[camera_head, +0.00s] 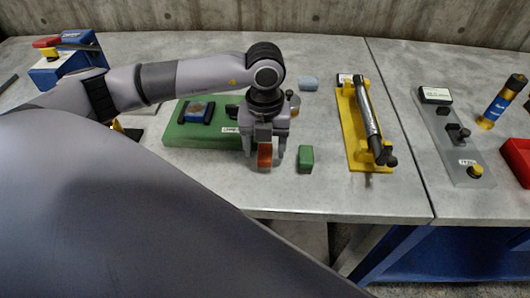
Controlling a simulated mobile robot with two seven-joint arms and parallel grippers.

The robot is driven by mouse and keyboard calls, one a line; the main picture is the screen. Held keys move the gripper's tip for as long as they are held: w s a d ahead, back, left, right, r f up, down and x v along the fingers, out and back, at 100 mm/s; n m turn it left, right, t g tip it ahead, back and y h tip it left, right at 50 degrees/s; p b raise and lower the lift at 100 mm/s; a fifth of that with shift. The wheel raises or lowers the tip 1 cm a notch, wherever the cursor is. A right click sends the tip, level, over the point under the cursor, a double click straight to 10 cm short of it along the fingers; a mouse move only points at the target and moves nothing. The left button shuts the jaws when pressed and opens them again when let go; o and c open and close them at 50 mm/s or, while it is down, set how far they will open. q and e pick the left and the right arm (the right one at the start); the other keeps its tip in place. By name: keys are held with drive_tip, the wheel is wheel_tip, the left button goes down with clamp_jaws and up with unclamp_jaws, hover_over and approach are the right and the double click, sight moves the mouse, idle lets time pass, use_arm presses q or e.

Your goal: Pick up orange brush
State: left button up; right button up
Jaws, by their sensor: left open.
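A small orange block-like piece (264,155), which may be the orange brush, shows near the table's front edge. My left gripper (264,162) points down over it, with one finger on each side of the piece. The fingers are apart; I cannot tell whether they touch it. The gripper and wrist hide the piece's upper part and whatever lies behind it. My right gripper is not in view.
A green board (190,138) lies behind and left of my gripper. A green block (305,158) stands close on its right. A yellow fixture (352,125) with a dark cylinder, a grey plate (455,150) and a red bin (518,158) are farther right.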

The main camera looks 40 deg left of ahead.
sight(265, 151)
use_arm(q)
drive_tip(key=shift+f, duration=1.15)
drive_tip(key=c, duration=1.1)
drive_tip(key=shift+o, duration=0.2)
wheel_tip(265, 151, up, 20)
